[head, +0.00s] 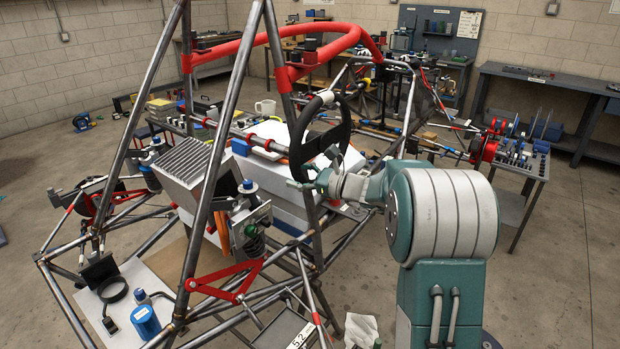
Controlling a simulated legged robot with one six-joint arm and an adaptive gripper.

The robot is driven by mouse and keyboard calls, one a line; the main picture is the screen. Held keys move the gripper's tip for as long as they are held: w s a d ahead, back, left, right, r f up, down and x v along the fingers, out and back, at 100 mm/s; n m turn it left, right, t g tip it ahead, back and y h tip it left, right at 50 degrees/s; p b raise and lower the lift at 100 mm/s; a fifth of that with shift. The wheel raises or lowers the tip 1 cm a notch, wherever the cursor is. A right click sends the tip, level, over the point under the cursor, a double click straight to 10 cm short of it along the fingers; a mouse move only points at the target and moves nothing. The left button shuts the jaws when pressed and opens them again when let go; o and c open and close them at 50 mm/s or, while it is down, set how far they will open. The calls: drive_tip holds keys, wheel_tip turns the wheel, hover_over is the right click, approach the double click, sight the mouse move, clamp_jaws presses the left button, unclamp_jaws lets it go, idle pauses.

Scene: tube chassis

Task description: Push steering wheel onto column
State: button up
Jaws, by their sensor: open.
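The black steering wheel (340,139) stands nearly upright inside the tube chassis, in the middle of the head view. Its rim shows as a dark ring, with part of the lower rim and the hub hidden behind my wrist and gripper. My gripper (303,184) is open, its fingers pointing left, just below and in front of the wheel. I cannot tell whether the fingers touch the wheel. The steering column is not clearly visible; a thin horizontal bar with red and blue parts (262,142) runs left of the wheel.
The tube chassis (205,190) surrounds the work area, with a red padded hoop (345,30) above and steel uprights close left of my gripper. A grey finned block (190,170) sits at left. A parts table (515,165) stands at right. Open floor (560,270) lies at the lower right.

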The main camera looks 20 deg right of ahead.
drive_tip(key=shift+a, duration=0.15)
clamp_jaws()
drive_tip(key=shift+r, duration=1.35)
drive_tip(key=s+a+v, duration=0.1)
drive_tip(key=v, duration=0.7)
drive_tip(key=shift+s, duration=0.15)
idle(0.7)
drive_tip(key=shift+r, duration=0.1)
